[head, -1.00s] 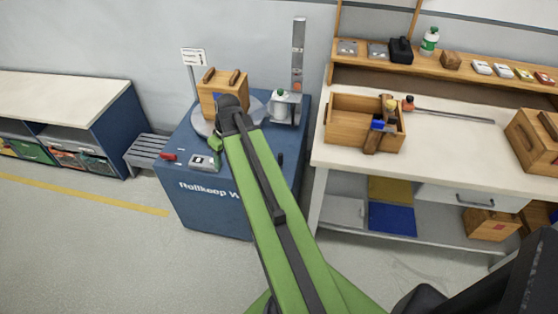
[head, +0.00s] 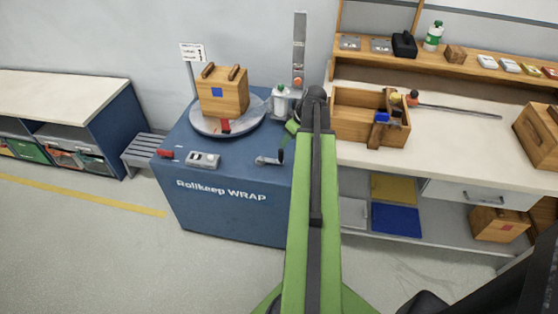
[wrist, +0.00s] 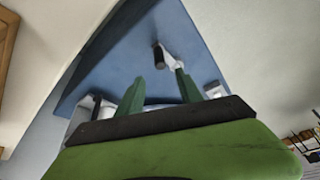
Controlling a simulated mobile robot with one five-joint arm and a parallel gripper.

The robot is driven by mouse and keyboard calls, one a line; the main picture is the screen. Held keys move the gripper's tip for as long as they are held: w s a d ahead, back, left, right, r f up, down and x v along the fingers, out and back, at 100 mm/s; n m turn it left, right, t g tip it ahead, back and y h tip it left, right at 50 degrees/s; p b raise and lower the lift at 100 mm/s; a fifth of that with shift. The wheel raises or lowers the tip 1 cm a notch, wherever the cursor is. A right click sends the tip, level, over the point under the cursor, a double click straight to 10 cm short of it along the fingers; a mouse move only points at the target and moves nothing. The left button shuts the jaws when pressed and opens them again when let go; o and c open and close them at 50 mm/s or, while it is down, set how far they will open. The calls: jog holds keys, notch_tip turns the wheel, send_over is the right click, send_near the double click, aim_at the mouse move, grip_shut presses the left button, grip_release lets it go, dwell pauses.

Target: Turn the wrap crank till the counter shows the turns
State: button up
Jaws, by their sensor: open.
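The blue wrap machine (head: 235,215) stands left of the workbench, with a wooden box (head: 222,92) on its round grey turntable (head: 200,124). The wrap crank (head: 268,160), a grey arm with a dark upright handle, is at the right of its top. The crank also shows in the wrist view (wrist: 159,55), just beyond my fingertips. A pale counter unit (head: 203,160) sits at the front of the top; its reading is too small to read. My gripper (head: 291,127) is open and empty, above and behind the crank, partly hidden by my arm.
A red block (head: 165,154) lies left of the counter unit. A white bottle-like item (head: 281,101) and a tall grey post (head: 298,55) stand at the back right. A sign (head: 192,50) is behind. The workbench with a wooden tray (head: 350,130) is close on the right.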

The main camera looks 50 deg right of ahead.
jog(key=b+x, duration=1)
jog(key=x, duration=0.3)
jog(key=shift+s, duration=0.1)
jog(key=shift+c, duration=0.3)
grip_shut()
jog(key=shift+a, duration=0.1)
